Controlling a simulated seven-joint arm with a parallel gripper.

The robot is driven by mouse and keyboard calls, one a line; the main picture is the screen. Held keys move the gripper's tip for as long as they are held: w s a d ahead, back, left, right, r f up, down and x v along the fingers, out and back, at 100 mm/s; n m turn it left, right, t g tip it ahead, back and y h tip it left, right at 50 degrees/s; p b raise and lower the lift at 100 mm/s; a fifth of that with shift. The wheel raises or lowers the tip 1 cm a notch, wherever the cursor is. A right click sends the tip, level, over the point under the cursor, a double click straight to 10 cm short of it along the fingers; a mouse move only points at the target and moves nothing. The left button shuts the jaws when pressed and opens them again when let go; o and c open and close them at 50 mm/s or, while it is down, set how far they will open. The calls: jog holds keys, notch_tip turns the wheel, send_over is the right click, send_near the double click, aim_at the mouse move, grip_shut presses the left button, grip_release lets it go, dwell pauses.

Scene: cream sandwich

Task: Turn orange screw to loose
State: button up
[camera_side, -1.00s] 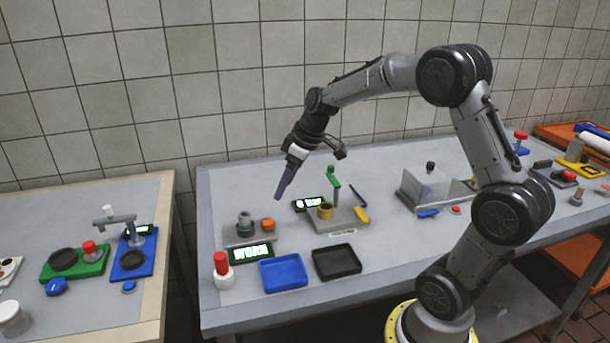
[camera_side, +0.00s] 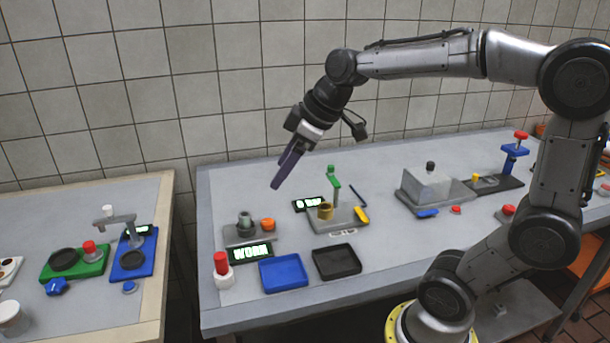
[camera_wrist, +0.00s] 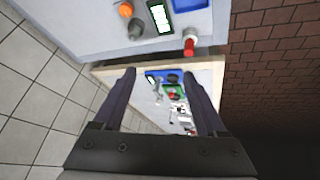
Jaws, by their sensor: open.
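The orange screw (camera_side: 268,224) sits on a small grey base (camera_side: 236,238) at the left of the grey table in the side view, right of a dark grey cylinder part (camera_side: 245,222). In the wrist view the orange screw (camera_wrist: 126,10) is at the top, beside the grey part (camera_wrist: 137,28). A display (camera_side: 251,253) in front of the base reads "WORM". My gripper (camera_side: 281,181) hangs above and behind the screw, apart from it. Its two dark purple fingers (camera_wrist: 162,85) are spread and empty in the wrist view.
A red button (camera_side: 221,264), a blue tray (camera_side: 283,272) and a black tray (camera_side: 337,262) stand in front. Right of the screw is a brass cup (camera_side: 325,211) with a green-topped post (camera_side: 333,175). A second table (camera_side: 100,310) stands left, past a gap.

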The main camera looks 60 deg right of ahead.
jog(key=s+a+r, duration=0.1)
jog(key=s+a, duration=0.2)
jog(key=s, duration=0.3)
jog(key=shift+s, duration=0.1)
jog(key=s+f+m, duration=0.4)
jog(key=s+f, duration=0.1)
jog(key=s, duration=0.6)
jog(key=shift+f+m+g+h, duration=0.3)
jog(key=shift+f+h, duration=0.1)
